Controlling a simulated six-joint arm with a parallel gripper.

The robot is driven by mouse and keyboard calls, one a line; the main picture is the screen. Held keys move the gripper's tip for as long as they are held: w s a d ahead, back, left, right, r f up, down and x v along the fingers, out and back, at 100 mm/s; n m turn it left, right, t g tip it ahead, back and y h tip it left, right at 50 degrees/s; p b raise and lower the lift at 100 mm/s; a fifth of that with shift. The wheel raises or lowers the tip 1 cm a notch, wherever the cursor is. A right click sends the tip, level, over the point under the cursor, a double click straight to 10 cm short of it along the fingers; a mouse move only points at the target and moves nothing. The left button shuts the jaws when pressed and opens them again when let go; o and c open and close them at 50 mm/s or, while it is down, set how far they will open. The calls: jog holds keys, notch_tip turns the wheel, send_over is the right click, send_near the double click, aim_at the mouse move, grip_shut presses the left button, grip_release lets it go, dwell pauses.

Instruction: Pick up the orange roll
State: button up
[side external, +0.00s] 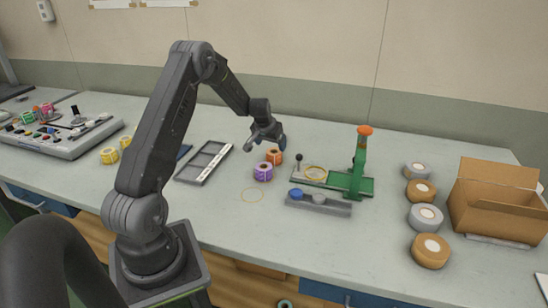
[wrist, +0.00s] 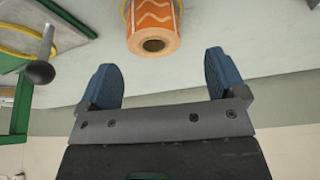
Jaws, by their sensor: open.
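The orange roll (side external: 274,157) stands on the table behind the purple roll (side external: 263,172) in the side view. In the wrist view the orange roll (wrist: 153,28) shows at the top, with pale wavy lines and a brown core. My gripper (side external: 267,146) is above and close to the orange roll in the side view. In the wrist view my gripper (wrist: 160,80) has its two blue fingers spread wide with nothing between them. The orange roll lies beyond the fingertips, roughly in line with the gap. Its upper part is cut off by the frame edge.
A green press (side external: 360,165) stands to the right of the rolls. A grey tray (side external: 204,162) lies to the left. A grey holder with a blue cap (side external: 318,203) sits in front. Tape rolls (side external: 426,217) and a cardboard box (side external: 495,200) are at the right.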

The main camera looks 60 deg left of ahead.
aim_at(274, 152)
jog(key=shift+d+x, duration=0.2)
jog(key=shift+x, duration=1.15)
jog(key=shift+d+x, duration=0.2)
jog(key=shift+x, duration=1.15)
jog(key=shift+f, duration=0.15)
jog(key=shift+c, duration=0.2)
jog(key=c, duration=1)
